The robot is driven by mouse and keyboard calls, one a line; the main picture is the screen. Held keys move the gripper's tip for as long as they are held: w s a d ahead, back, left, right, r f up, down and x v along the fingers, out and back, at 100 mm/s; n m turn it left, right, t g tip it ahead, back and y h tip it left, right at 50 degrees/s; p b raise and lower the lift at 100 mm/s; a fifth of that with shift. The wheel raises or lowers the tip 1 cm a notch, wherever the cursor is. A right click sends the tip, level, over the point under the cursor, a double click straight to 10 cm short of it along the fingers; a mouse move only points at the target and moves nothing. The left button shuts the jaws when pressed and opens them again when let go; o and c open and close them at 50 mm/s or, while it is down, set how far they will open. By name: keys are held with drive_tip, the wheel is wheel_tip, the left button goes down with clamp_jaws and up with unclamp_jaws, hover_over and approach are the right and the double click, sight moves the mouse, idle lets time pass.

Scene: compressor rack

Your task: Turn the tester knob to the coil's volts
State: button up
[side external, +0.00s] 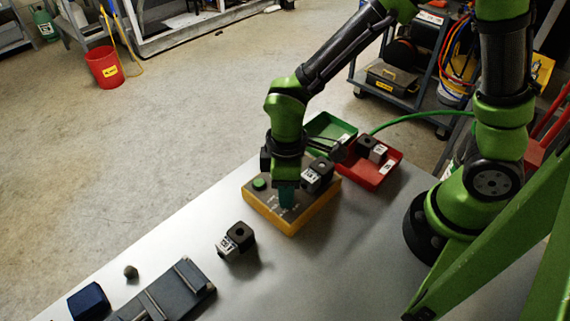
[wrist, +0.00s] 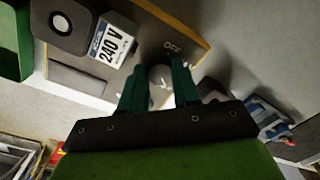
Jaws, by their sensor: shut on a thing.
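The tester (side external: 262,209) is a yellow box with a dark top on the grey table; its panel (wrist: 82,79) also shows in the wrist view. A dark coil (side external: 318,175) with a white label sits on the tester. In the wrist view the coil's label (wrist: 112,42) reads 240 V. My gripper (side external: 287,200) points down at the tester's top. In the wrist view, my gripper's teal fingers (wrist: 160,84) are shut on the grey knob (wrist: 159,75), one on each side. "OFF" is printed beside the knob. The other dial markings and the pointer's setting are hidden or unclear.
A green button (side external: 260,184) stands on the tester. A red tray (side external: 384,177) with dark parts and a green tray (side external: 322,120) lie behind. Another coil (side external: 238,238) stands on the table in front. A dark rack (side external: 165,297), a blue block (side external: 89,302) and a small knob-like piece (side external: 131,272) are at front left.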

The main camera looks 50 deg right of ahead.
drive_tip(key=o, duration=0.8)
drive_tip(key=shift+c, duration=0.2)
wheel_tip(320, 180, up, 17)
drive_tip(key=shift+w+d, duration=0.2)
drive_tip(key=shift+d, duration=0.05)
drive_tip(key=o, duration=0.3)
drive_tip(key=f+n, duration=0.3)
drive_tip(key=f, duration=0.2)
drive_tip(key=f+n, duration=0.3)
drive_tip(key=f, duration=0.3)
drive_tip(key=f+n, duration=0.3)
drive_tip(key=f, duration=0.3)
drive_tip(key=shift+s+a+t, duration=0.3)
